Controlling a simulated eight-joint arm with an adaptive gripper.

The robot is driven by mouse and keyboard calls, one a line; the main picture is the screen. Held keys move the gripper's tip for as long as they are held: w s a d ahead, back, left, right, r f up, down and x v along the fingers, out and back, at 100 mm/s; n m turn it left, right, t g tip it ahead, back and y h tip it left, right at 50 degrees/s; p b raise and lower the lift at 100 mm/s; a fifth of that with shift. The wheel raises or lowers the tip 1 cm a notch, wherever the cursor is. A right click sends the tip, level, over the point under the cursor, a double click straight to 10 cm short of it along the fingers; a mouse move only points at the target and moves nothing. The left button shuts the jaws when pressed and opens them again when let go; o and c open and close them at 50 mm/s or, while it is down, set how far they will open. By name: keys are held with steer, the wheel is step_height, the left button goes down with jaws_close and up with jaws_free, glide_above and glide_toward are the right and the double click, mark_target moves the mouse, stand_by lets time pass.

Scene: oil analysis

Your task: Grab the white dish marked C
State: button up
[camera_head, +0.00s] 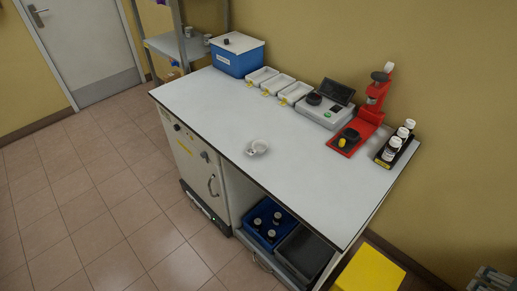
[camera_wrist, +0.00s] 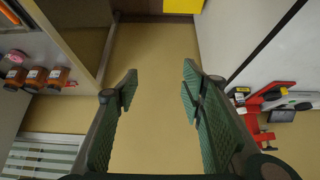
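Three white rectangular dishes stand in a row along the back of the bench: a left one (camera_head: 262,76), a middle one (camera_head: 278,84) and a right one (camera_head: 295,93). Each has a small yellow tag at its front, and the letters are too small to read, so I cannot tell which is marked C. My gripper (camera_wrist: 160,78) shows only in the wrist view. Its two green-padded fingers are wide apart with nothing between them. No white dish shows in the wrist view, and the gripper is away from them.
A blue box (camera_head: 238,57) stands left of the dishes. A grey instrument (camera_head: 322,112) and a red press (camera_head: 370,118) stand right, beside a black rack of bottles (camera_head: 396,148). The bench middle (camera_head: 215,110) is clear.

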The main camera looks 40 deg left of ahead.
steer(key=shift+o, duration=1.1)
